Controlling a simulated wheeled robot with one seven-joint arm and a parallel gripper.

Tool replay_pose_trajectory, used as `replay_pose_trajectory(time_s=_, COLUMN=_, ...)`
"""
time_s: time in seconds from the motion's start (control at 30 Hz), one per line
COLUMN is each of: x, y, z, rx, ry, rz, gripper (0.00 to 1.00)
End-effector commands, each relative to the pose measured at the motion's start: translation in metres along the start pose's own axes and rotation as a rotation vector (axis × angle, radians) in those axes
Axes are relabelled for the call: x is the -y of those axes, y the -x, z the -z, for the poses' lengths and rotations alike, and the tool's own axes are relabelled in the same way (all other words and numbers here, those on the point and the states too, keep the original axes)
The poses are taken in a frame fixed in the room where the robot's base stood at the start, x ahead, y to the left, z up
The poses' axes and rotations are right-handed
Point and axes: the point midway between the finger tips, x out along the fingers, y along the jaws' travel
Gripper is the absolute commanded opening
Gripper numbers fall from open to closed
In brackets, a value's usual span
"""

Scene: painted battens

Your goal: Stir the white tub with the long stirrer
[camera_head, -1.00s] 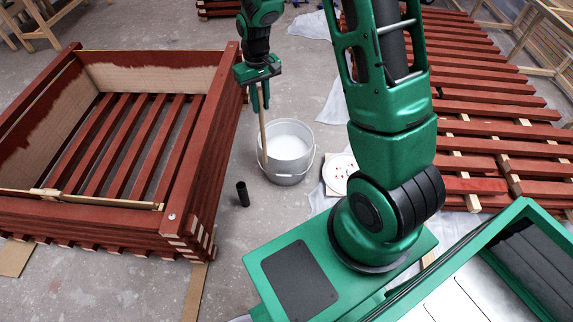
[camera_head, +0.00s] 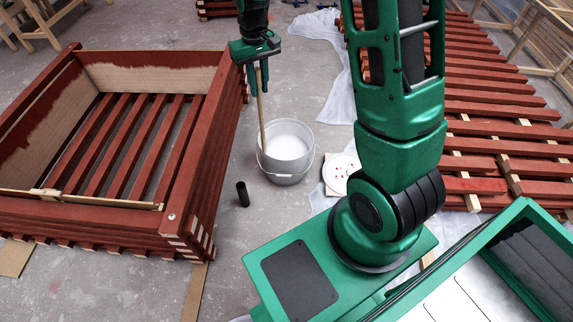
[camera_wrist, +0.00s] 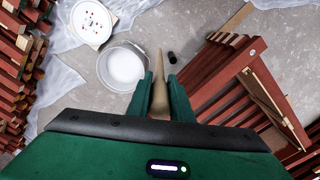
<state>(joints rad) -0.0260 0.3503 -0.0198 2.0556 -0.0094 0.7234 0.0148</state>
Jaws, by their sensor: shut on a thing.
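The white tub (camera_head: 287,167) stands on the floor in the middle of the head view, with white contents showing inside. It also shows in the wrist view (camera_wrist: 122,68). My gripper (camera_head: 258,86) is shut on the long stirrer (camera_head: 261,120), a pale wooden stick that hangs nearly upright. In the wrist view the stirrer (camera_wrist: 159,78) runs between the fingers, and its end appears beside the tub's right rim, not over the white contents. In the head view its lower end overlaps the tub's left rim. The height of the end above the floor is hard to tell.
A red slatted wooden frame (camera_head: 186,205) stands close on the left. A black cylinder (camera_head: 243,194) stands on the floor left of the tub. A round white lid with red spots (camera_head: 340,174) lies at its right. Red battens (camera_head: 500,133) fill the right side.

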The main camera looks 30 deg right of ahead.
Motion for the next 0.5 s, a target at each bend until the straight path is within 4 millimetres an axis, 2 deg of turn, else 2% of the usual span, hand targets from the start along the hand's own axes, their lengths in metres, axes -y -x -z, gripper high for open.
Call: replay_pose_trajectory(time_s=0.5, x=0.001, y=0.036, z=0.0, rx=-0.001, ry=0.001, rz=0.0, gripper=0.0)
